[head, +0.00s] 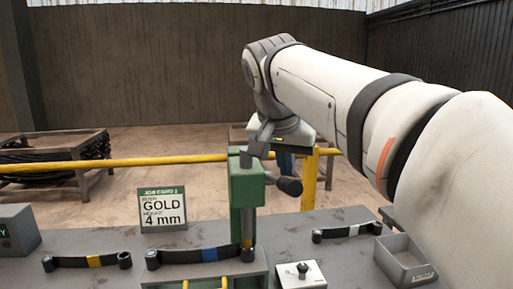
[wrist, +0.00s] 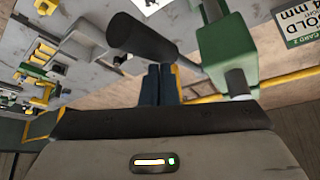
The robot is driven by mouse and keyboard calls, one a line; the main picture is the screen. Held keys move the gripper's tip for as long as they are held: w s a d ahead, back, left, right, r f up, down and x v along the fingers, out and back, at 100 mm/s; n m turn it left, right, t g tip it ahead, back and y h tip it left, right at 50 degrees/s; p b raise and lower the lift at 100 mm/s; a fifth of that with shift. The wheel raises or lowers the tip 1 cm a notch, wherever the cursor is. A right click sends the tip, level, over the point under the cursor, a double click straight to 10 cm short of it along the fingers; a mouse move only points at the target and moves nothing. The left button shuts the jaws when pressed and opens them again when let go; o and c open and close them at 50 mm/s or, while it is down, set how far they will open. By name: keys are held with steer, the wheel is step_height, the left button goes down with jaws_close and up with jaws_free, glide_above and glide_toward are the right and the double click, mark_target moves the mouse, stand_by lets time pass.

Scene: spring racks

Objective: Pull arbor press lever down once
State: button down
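The green arbor press (head: 246,186) stands at the bench's middle, and its green head also shows in the wrist view (wrist: 226,45). Its lever ends in a dark rounded handle (head: 290,186), which sticks out right of the press. In the wrist view the handle (wrist: 140,38) lies just past my fingertips. My gripper (head: 285,165) is above the handle, its blue fingers pointing down. The fingers (wrist: 160,72) look side by side with nothing between them. I cannot tell whether they touch the handle.
A job card (head: 163,209) reads GOLD, 4 mm. A grey tray (head: 405,262) and a small knobbed box (head: 302,274) are at right. A yellow rail (head: 120,162) runs behind.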

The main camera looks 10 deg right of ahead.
mark_target(286, 180)
steer(key=shift+s+f+b, duration=0.15)
steer(key=shift+f+b, duration=0.2)
steer(key=shift+f, duration=0.25)
steer(key=shift+s+f+b, duration=0.15)
steer(key=shift+f+b, duration=0.2)
steer(key=shift+f, duration=0.35)
steer(key=shift+s+f+b, duration=0.1)
steer(key=shift+f+b, duration=0.8)
step_height(286, 180, down, 2)
steer(key=shift+s+f+b, duration=0.1)
steer(key=shift+f+b, duration=0.05)
steer(key=shift+b, duration=0.75)
steer(key=shift+f, duration=0.15)
steer(key=shift+w+f+b, duration=0.2)
steer(key=shift+f+b, duration=0.55)
steer(key=shift+f, duration=0.1)
steer(key=shift+f+b, duration=0.5)
steer(key=shift+f, duration=0.2)
